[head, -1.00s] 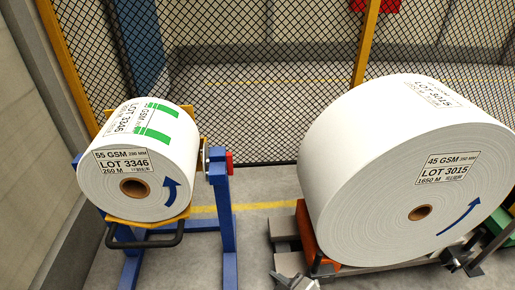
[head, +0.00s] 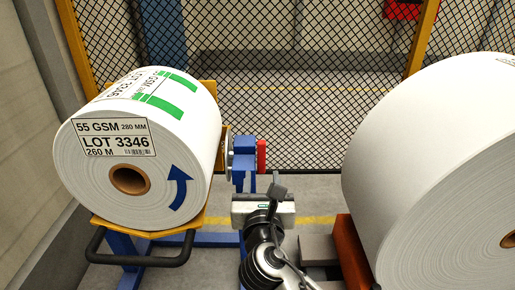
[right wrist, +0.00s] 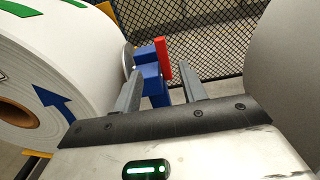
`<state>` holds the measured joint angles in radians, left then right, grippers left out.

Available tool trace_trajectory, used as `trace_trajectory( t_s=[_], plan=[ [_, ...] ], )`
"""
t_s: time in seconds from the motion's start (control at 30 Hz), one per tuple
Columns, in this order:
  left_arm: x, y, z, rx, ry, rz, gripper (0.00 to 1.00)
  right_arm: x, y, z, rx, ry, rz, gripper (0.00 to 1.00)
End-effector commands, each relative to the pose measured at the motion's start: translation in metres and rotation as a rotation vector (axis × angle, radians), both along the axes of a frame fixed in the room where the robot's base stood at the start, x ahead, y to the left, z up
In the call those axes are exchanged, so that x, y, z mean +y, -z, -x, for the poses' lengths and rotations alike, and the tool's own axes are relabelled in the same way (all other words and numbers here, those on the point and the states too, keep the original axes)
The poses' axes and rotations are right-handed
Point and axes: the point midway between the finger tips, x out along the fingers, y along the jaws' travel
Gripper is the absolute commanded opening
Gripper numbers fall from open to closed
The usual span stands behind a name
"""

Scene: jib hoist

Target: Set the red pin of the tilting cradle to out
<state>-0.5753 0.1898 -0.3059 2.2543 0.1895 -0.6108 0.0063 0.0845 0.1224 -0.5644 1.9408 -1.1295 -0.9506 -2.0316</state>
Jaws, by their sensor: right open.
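The red pin (head: 262,156) sticks out at the right side of the blue stand (head: 243,160) of the tilting cradle. The yellow cradle (head: 110,229) carries a white paper roll (head: 95,165) labelled LOT 3346. My right gripper (head: 262,186) is open and empty, just below and in front of the pin in the head view. In the right wrist view the red pin (right wrist: 162,60) and a blue block (right wrist: 147,62) appear beyond and between the two fingers. The fingers look apart from the pin. My left gripper is not in view.
A larger white roll (head: 440,170) stands close on the right, over an orange-red support (head: 358,250). A black handle (head: 145,259) juts from the cradle's front. A mesh fence (head: 300,80) closes off the back. A floor gap lies between the two rolls.

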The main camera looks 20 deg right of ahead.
Motion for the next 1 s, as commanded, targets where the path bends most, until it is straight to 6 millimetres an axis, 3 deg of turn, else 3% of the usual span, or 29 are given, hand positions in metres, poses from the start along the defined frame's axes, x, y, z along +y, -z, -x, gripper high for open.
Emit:
trace_trajectory(
  t_s=[0.17, 0.7, 1.0],
  plan=[
    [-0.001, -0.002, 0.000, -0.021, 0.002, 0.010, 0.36, -0.007, -0.001, -0.023, -0.003, 0.002, 0.007, 0.42],
    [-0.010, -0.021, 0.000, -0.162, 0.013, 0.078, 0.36, -0.037, 0.000, -0.128, 0.000, 0.001, 0.002, 0.42],
    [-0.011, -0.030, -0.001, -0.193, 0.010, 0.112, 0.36, -0.043, -0.001, -0.150, 0.001, -0.001, 0.001, 0.42]
  ],
)
